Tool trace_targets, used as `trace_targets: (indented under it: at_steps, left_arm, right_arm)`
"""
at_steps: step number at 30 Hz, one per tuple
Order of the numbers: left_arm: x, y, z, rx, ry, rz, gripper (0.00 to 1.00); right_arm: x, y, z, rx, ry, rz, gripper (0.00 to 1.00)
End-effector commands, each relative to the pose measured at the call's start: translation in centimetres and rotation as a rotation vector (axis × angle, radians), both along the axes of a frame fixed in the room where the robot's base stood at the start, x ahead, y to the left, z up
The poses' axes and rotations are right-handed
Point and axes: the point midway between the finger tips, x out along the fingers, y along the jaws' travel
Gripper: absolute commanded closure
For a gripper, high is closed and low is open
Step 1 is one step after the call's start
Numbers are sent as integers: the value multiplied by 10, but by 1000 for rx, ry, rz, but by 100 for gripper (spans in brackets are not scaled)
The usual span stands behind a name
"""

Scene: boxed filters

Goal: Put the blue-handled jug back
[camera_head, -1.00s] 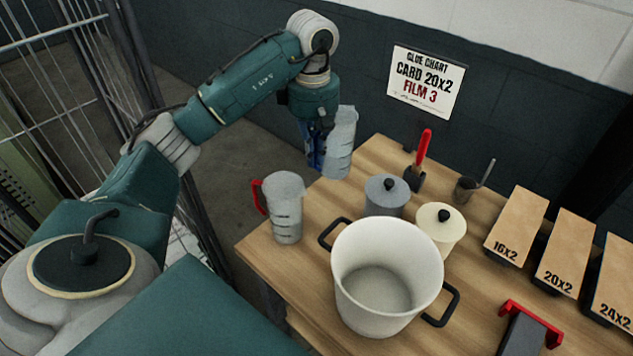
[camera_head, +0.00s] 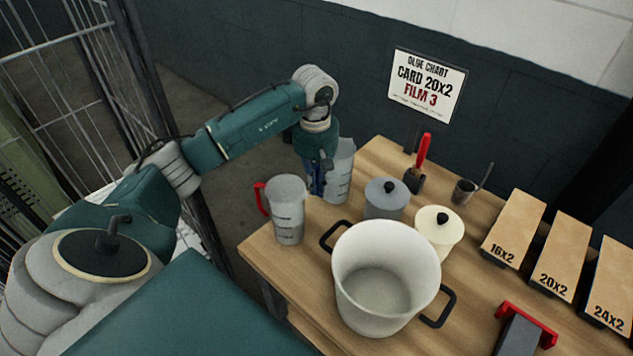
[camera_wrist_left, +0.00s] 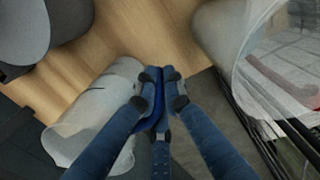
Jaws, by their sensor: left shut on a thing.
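The blue-handled jug (camera_head: 341,172) is a grey, see-through measuring jug with dark marks. It is upright at the back left of the wooden table, between the red-handled jug and the grey lidded pot. My left gripper (camera_head: 317,180) is shut on its blue handle, on the jug's left side. In the left wrist view the fingers (camera_wrist_left: 160,88) close on the blue handle (camera_wrist_left: 159,112), with the jug's pale body (camera_wrist_left: 105,110) to the left. I cannot tell whether its base touches the table. My right gripper is out of view.
The red-handled jug (camera_head: 287,210) stands close by at the left edge. The grey lidded pot (camera_head: 386,199), cream lidded pot (camera_head: 437,232) and big white pot (camera_head: 385,280) crowd the right side. A red-handled brush (camera_head: 420,165) stands behind. The wall rises behind the table.

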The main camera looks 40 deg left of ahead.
Motion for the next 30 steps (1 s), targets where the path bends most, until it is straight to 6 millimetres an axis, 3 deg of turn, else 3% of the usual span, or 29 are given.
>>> trace_targets:
  at_steps: [1, 2, 4, 17, 30]
  left_arm:
    - [1, 0, -2, 0, -3, 0, 100]
    - [0, 0, -1, 1, 0, 0, 86]
    - [0, 0, -1, 0, 0, 0, 73]
    - [1, 0, 9, 2, -5, 1, 73]
    - [-1, 0, 97, 1, -5, 0, 73]
  right_arm:
    - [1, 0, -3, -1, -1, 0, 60]
    - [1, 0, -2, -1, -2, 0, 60]
    - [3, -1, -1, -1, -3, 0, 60]
    - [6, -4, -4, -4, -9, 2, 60]
    - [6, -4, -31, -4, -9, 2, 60]
